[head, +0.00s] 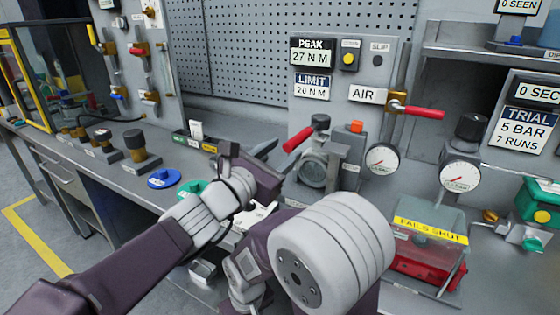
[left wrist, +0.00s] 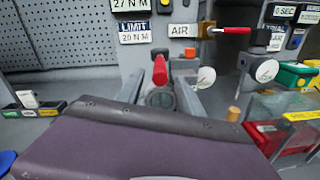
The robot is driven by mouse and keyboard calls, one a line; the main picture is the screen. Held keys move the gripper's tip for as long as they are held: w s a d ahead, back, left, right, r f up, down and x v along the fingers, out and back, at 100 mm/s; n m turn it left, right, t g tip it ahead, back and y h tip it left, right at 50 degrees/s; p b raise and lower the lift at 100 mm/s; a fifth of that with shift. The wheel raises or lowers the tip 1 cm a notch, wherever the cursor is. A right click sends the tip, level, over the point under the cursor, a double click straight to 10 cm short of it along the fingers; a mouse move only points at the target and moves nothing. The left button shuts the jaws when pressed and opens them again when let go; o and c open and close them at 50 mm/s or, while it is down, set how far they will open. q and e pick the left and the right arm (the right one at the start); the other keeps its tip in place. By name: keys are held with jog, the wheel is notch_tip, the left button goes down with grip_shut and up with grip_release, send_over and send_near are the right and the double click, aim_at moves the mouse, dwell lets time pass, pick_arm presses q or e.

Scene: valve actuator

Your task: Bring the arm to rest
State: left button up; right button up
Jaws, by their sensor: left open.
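My left gripper (head: 276,162) reaches in from the left over the bench in the head view. Its jaws are open and nothing shows between them. In the left wrist view its two grey fingers (left wrist: 160,92) stand apart on either side of a red-handled valve unit (left wrist: 159,72). That unit (head: 314,165) stands beyond the fingertips, with a dark knob and a red lever on it; I cannot tell the exact gap. A large pale joint of my other arm fills the lower middle of the head view. My right gripper's jaws do not show.
A panel reads PEAK 27 N M (head: 312,52) and LIMIT 20 N M. A red AIR lever (head: 422,111) juts out above two gauges. A clear FAILS SHUT box (head: 425,240) stands right. A blue disc (head: 163,179) and dark knobs (head: 134,140) stand on the left bench.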

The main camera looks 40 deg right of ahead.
pick_arm(q)
jog(key=shift+s+a, duration=0.1)
jog(key=shift+a, duration=0.25)
jog(key=w+a+f+m+y, duration=0.4)
jog(key=w+a+f+m, duration=0.1)
jog(key=a+f, duration=0.6)
jog(key=s+a+f+m+g+y, duration=0.2)
jog(key=a+f+m+y, duration=0.6)
jog(key=a+f, duration=1.3)
jog(key=s+a+f+m+g+y, duration=0.1)
jog(key=s+a+m+y, duration=0.1)
jog(key=s+a, duration=0.35)
jog(key=s+a+f+m+g+y+p, duration=0.1)
jog(key=s+a+f+m, duration=0.1)
jog(key=a, duration=0.6)
jog(key=s+a+f+m+g+y, duration=0.1)
jog(key=s+a+m+y, duration=0.1)
jog(key=s+a, duration=0.3)
notch_tip(320, 180, up, 17)
jog(key=w+p, duration=0.2)
jog(key=p, duration=1.5)
jog(key=shift+a+f, duration=0.2)
jog(key=shift+a, duration=0.25)
